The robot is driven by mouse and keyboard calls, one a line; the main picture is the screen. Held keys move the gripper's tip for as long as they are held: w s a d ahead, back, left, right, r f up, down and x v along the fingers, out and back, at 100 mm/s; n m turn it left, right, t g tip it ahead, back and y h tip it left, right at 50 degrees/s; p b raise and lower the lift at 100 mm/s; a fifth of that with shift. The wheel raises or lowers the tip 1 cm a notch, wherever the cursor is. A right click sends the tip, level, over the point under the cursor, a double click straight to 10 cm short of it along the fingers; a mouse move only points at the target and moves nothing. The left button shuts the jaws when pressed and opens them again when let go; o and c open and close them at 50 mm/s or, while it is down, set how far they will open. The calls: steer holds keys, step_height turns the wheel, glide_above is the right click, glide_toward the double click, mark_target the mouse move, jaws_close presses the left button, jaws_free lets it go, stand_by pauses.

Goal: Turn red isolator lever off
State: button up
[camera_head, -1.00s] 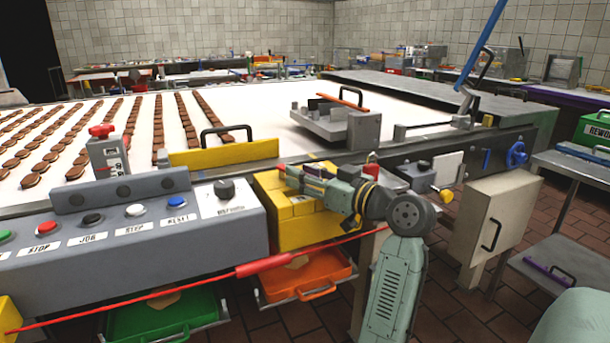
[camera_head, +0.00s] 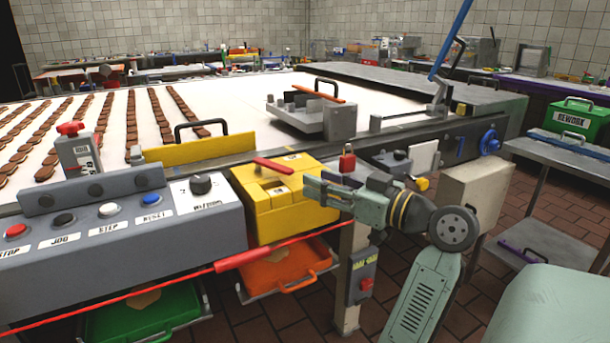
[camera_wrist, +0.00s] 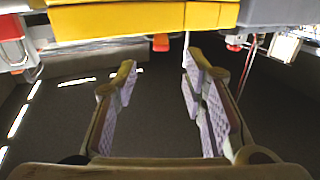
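A red lever (camera_head: 273,165) lies across the top of the yellow box (camera_head: 262,225) on the side of the machine, in the head view. It lies nearly flat, slanting down to the right. My gripper (camera_head: 312,190) is to the right of the lever, in front of the box's right side, and apart from the lever. In the wrist view my gripper (camera_wrist: 160,75) is open, with nothing between its fingers. The yellow box (camera_wrist: 140,18) fills the top of that view, beyond the fingertips. I cannot make out the lever there.
A grey button panel (camera_head: 110,235) is left of the box. A red pull cord (camera_head: 240,260) runs below it, above an orange tray (camera_head: 285,265). A red padlock (camera_head: 347,160) and a grey switch box (camera_head: 362,275) are near my arm.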

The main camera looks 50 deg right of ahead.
mark_target(274, 191)
steer(key=shift+s, duration=0.55)
steer(key=shift+a+n+h, duration=0.3)
steer(key=shift+n, duration=0.2)
steer(key=c, duration=0.3)
steer(key=a+n+h, duration=0.1)
steer(key=a+n, duration=0.2)
steer(key=n, duration=0.1)
steer(key=a+n+h+p, duration=0.1)
steer(key=a+n, duration=0.2)
steer(key=n, duration=0.1)
steer(key=a+n+h+p, duration=0.1)
steer(key=a+n, duration=0.2)
steer(key=n, duration=0.1)
steer(key=shift+s+a+r+n+h, duration=0.1)
steer(key=shift+s+a+n+h, duration=0.15)
steer(key=shift+n+h, duration=0.15)
jaws_close()
steer(key=shift+n, duration=0.6)
steer(key=w+d+p, duration=0.1)
steer(key=w, duration=0.2)
steer(key=w+d+p, duration=0.1)
steer(key=w+p, duration=0.1)
steer(key=w, duration=0.1)
steer(key=w+d+p, duration=0.1)
steer(key=w+d, duration=0.1)
steer(key=w, duration=0.2)
steer(key=shift+r, duration=0.15)
steer(key=shift+w+d, duration=0.1)
steer(key=shift+d, duration=0.3)
